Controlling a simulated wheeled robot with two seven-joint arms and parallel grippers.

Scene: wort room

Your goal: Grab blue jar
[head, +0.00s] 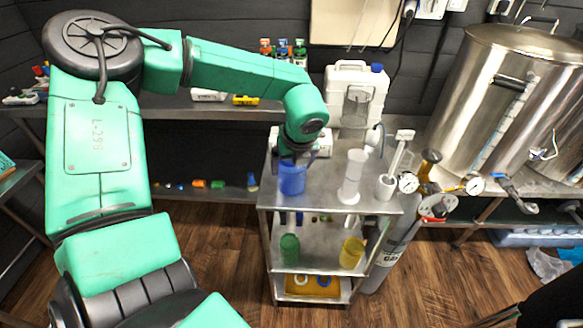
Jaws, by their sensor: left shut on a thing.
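The blue jar (292,181) stands at the left front of the metal cart's top shelf (325,198). My left arm reaches in from the left and bends down over it. My left gripper (297,158) is at the jar's upper part and shut on it. The fingertips are small and partly hidden by the wrist, so their exact grip on the rim is hard to see. The jar looks upright. I cannot tell if its base touches the shelf. My right gripper is not in view.
A white canister (354,97) is behind. Green (289,249) and yellow (351,252) jars sit on the lower shelf. A gas bottle with gauges (400,240) stands at the cart's right.

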